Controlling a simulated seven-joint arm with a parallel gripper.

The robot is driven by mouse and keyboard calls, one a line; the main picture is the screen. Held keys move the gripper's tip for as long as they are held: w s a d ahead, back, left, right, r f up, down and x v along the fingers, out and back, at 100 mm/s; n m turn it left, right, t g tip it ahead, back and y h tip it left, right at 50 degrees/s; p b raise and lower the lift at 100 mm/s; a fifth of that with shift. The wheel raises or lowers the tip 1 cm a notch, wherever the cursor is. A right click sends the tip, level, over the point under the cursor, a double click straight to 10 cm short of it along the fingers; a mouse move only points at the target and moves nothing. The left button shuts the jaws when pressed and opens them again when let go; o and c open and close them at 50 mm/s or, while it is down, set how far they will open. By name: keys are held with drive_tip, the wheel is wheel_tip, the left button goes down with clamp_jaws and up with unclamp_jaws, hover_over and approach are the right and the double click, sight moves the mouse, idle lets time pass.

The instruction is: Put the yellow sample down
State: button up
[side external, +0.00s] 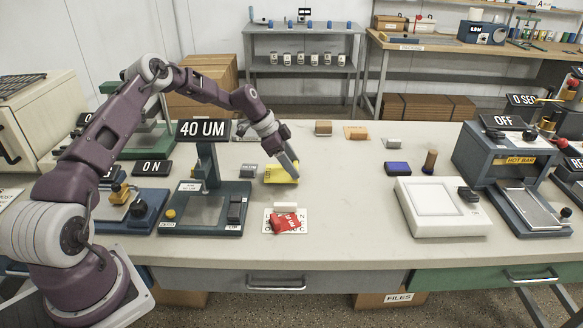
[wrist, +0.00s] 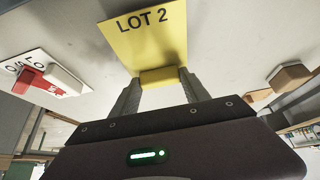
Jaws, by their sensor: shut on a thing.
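The yellow sample (side external: 281,174) is a flat yellow sheet near the middle of the table. In the wrist view the sheet (wrist: 148,38) reads LOT 2 and has a small yellow block on its near edge. My gripper (wrist: 160,82) is shut on that block, one finger on each side. In the side view my gripper (side external: 294,167) points down at the sheet and partly covers it. I cannot tell whether the sheet touches the table or is just above it.
A white lettered card (side external: 270,228) with a red sample (side external: 287,222) and white block lies in front. The 40 UM gauge (side external: 207,203) stands left, a white-topped device (side external: 440,228) right. Blocks sit behind; bare table (side external: 340,190) lies right of the sample.

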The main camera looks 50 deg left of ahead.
drive_tip(key=shift+f, duration=0.5)
drive_tip(key=shift+f, duration=0.1)
drive_tip(key=o, duration=1.3)
